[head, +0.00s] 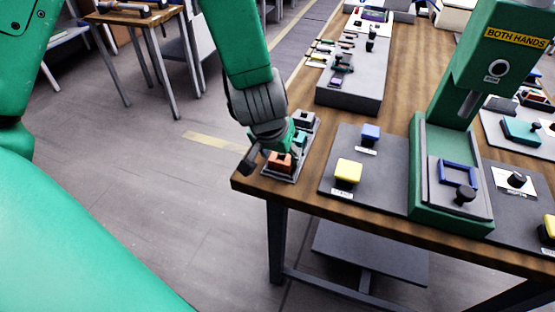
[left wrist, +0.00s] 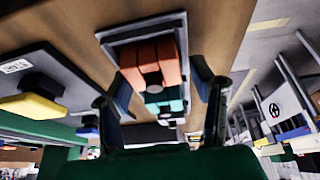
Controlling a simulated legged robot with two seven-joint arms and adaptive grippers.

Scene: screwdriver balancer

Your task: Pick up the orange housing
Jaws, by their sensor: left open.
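The orange housing (head: 279,161) sits at the near end of a grey tray (head: 299,171) on the table's left corner. In the left wrist view the orange housing (left wrist: 150,62) lies ahead, between the two spread fingers. My left gripper (head: 266,160) is open and low over the near end of the tray, partly covering the housing. The left wrist view shows the open left gripper (left wrist: 161,84) with a finger on each side; contact cannot be told. A teal housing (head: 300,138) sits behind the orange one. My right gripper is not in view.
A dark housing (head: 304,118) is at the tray's far end. A grey raised stand (head: 352,95) is behind. The table edge is close on the left.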

